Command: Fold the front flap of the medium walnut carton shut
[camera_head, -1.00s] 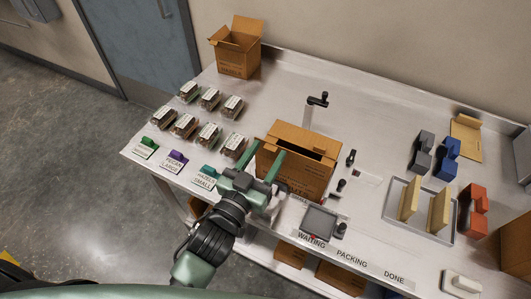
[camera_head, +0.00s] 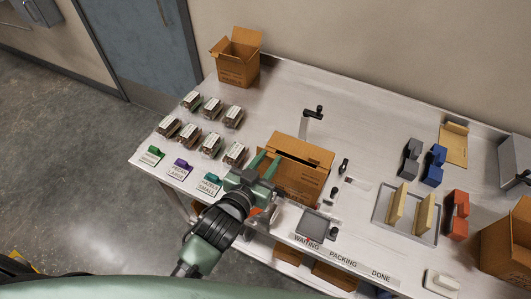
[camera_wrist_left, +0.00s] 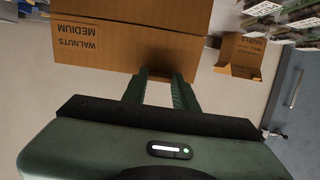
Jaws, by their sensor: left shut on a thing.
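The medium walnut carton (camera_head: 292,181) stands on the table in the middle of the head view. A dark opening shows along its top, with a brown flap raised behind it. In the left wrist view the carton (camera_wrist_left: 120,50) fills the upper middle, its "WALNUTS MEDIUM" print upside down. My left gripper (camera_head: 266,163) is at the carton's left front side, its green fingers at its top. In the wrist view the fingers (camera_wrist_left: 160,84) meet the carton's lower edge. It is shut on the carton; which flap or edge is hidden. My right gripper is not in view.
Several clear packs (camera_head: 210,144) lie left of the carton. An open carton (camera_head: 238,68) stands at the back left. A black-headed post (camera_head: 310,122) stands behind the carton. A grey tray (camera_head: 424,236) with yellow blocks is to the right.

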